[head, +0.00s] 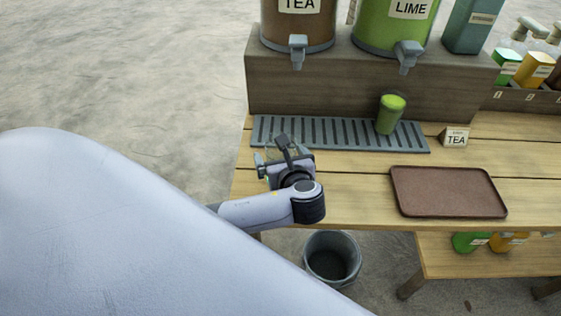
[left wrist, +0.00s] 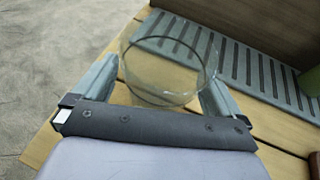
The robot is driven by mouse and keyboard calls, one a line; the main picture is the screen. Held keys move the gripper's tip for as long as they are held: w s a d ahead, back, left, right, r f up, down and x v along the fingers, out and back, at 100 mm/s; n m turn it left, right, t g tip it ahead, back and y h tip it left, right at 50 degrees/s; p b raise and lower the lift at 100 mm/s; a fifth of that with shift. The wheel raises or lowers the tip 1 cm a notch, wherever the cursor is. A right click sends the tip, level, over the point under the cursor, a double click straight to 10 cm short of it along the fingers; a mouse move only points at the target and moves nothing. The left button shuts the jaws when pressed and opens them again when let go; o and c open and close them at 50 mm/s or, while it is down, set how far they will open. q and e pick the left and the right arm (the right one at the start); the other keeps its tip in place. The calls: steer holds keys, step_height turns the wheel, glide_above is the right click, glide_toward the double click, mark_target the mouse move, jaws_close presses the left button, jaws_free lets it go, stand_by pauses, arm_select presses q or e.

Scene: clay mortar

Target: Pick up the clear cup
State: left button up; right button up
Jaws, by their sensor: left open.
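A clear cup (left wrist: 168,75) shows in the left wrist view, between the two fingers of my left gripper (left wrist: 160,88). The fingers are open on either side of it; I cannot tell whether they touch it. In the head view my left gripper (head: 273,155) is at the left end of the drip grate (head: 335,135) and hides most of the cup. A faint clear rim shows behind the fingers there. My right gripper is not in view.
A green-filled cup (head: 390,113) stands on the grate's right part. A brown tray (head: 448,192) and a TEA sign (head: 455,138) are on the table. Tea (head: 297,25) and lime (head: 393,28) dispensers stand on the raised shelf behind. A bucket (head: 331,258) is on the floor.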

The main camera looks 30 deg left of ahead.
arm_select(q)
steer(key=shift+w+a, duration=0.1)
steer(key=shift+a, duration=0.05)
steer(key=c, duration=1.1)
steer(key=shift+o, duration=0.2)
